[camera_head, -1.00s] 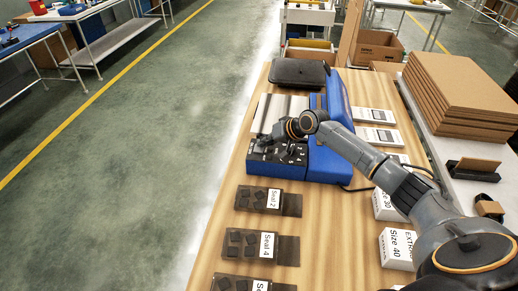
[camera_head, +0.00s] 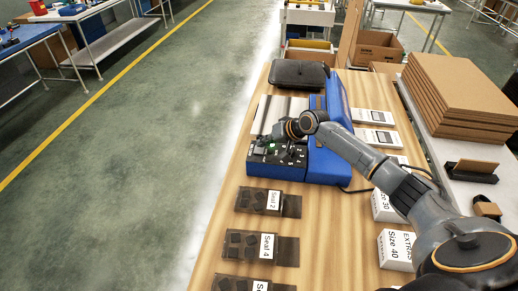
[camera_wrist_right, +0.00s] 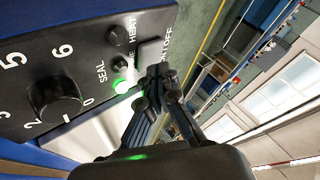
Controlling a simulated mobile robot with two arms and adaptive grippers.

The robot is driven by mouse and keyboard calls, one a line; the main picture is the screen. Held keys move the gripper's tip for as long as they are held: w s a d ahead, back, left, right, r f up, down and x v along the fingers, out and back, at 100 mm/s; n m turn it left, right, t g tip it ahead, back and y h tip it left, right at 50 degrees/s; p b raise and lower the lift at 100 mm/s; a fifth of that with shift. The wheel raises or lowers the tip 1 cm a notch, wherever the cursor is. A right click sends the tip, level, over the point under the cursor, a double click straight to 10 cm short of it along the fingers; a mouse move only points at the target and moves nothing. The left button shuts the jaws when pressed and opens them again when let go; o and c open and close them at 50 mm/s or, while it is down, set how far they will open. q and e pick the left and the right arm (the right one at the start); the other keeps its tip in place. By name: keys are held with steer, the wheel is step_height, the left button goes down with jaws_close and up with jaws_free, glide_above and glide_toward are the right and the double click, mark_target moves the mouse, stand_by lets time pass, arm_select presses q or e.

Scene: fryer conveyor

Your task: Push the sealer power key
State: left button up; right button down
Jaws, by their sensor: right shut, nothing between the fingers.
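The blue sealer (camera_head: 327,165) stands on the wooden table, with a black control panel (camera_head: 270,158) at its near-left end. In the right wrist view the panel (camera_wrist_right: 75,35) carries a numbered dial (camera_wrist_right: 54,99), SEAL and HEAT labels, and a lit green lamp (camera_wrist_right: 122,87). A pale grey key (camera_wrist_right: 151,52) sits beside the ON OFF lettering, partly hidden by my fingertips. My right gripper (camera_wrist_right: 160,78) is shut and empty, its tips at or very close to the key; contact cannot be told. In the head view the right gripper (camera_head: 266,141) is over the panel's far-left part.
Dark trays labelled Seal 2 (camera_head: 258,200) and Seal 4 (camera_head: 246,244) lie in front of the sealer. White boxes (camera_head: 397,250) stand at the right, near my arm. Stacked cardboard (camera_head: 455,90) is on the side table. A black pad (camera_head: 300,73) lies behind.

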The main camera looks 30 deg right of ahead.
mark_target(264, 151)
step_height(264, 151, up, 6)
steer(key=p, duration=0.5)
steer(key=shift+p, duration=0.3)
steer(key=shift+d, duration=0.1)
stand_by(1.9)
